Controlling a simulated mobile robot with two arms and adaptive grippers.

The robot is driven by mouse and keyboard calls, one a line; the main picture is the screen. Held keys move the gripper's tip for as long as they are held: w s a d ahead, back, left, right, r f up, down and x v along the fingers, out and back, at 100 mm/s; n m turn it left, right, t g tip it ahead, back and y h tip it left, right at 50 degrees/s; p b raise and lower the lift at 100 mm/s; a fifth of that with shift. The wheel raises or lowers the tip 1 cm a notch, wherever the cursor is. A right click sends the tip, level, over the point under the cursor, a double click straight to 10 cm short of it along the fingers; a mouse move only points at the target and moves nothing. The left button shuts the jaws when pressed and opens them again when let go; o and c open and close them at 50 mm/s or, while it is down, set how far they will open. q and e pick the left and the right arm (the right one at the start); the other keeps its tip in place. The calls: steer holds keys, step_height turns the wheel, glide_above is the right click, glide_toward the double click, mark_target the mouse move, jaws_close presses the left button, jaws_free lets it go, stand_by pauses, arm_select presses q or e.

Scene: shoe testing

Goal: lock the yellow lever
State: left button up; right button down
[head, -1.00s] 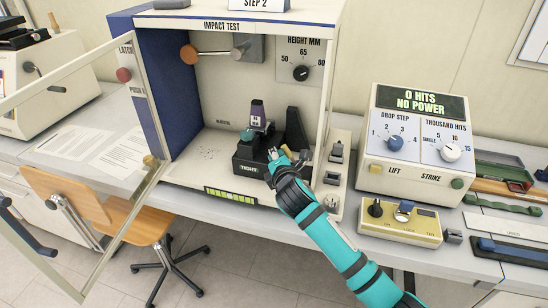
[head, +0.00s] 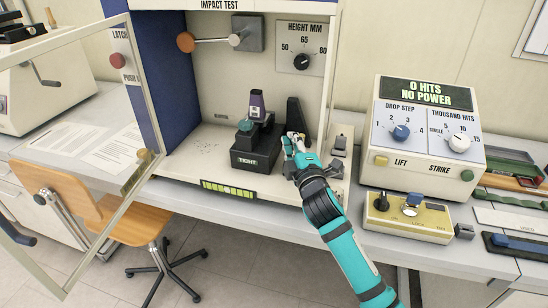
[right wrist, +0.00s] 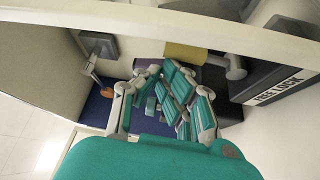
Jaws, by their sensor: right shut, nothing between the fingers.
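The yellow lever (right wrist: 186,51) shows in the right wrist view as a short yellow bar with a grey round end at its right. It lies by a dark block with white lettering (right wrist: 278,85). My right gripper (right wrist: 165,92) is shut and empty just below the yellow bar; I cannot tell whether they touch. In the head view my right gripper (head: 293,142) is at the right side of the black clamp fixture (head: 250,161), which carries a TIGHT label. The lever is hidden there behind the gripper. My left gripper is not in view.
The impact test cabinet (head: 150,75) stands around the fixture, with its framed door (head: 130,185) swung open at left. A hammer with a round orange-brown head (head: 186,42) hangs inside. A control box (head: 423,130) and a yellowish switch box (head: 408,222) stand at right.

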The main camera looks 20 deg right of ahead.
mark_target(304, 136)
steer(key=shift+s+d+f+m+t+h+b, duration=0.1)
steer(key=shift+s+d+m+t+h+b, duration=0.3)
steer(key=shift+m+b, duration=0.65)
steer(key=shift+s+d+f+m+t+h+b, duration=0.1)
steer(key=shift+s+d+m+t+h+b, duration=0.3)
steer(key=shift+m+b, duration=0.65)
steer(key=shift+s+d+m+t+h+b, duration=0.2)
steer(key=shift+d+m+t+b, duration=0.2)
steer(key=shift+d+m+b, duration=0.55)
steer(key=shift+a, duration=0.3)
